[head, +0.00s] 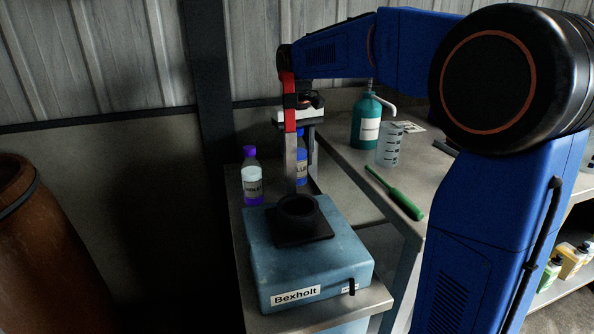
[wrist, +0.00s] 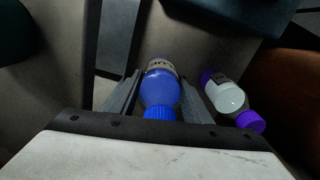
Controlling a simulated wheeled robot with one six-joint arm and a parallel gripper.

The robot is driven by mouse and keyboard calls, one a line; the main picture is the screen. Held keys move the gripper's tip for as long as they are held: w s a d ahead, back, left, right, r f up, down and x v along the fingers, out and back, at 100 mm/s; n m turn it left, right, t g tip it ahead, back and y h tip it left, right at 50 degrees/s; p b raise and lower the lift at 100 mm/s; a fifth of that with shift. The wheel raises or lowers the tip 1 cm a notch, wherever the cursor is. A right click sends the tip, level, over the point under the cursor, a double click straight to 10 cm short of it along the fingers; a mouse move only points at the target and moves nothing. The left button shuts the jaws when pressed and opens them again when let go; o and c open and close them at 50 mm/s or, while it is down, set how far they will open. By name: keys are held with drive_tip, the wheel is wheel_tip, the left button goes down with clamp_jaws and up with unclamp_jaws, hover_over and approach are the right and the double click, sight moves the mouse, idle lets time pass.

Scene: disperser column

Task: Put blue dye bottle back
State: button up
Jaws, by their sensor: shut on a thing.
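The blue dye bottle (head: 302,171) is partly hidden by a finger of my gripper (head: 302,163) in the head view. In the wrist view the blue bottle (wrist: 160,91), with its blue cap towards the camera, is between the two fingers of my gripper (wrist: 156,92). My gripper points down and is shut on the bottle. The bottle is behind the light-blue Bexholt machine (head: 320,262), over the bench at the back. I cannot tell whether its base touches the bench.
A purple-capped bottle (head: 251,176) stands just left of the blue one; it also shows in the wrist view (wrist: 230,99). A teal pump bottle (head: 366,122), a clear beaker (head: 390,147) and a green-handled tool (head: 396,192) are on the right bench. A rusty barrel (head: 40,250) stands left.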

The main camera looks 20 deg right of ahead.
sight(298, 129)
drive_tip(key=shift+f, duration=1.9)
drive_tip(key=shift+f, duration=0.15)
drive_tip(key=o, duration=1.4)
wheel_tip(298, 129, up, 12)
drive_tip(key=shift+r, duration=0.2)
drive_tip(key=shift+s, duration=0.1)
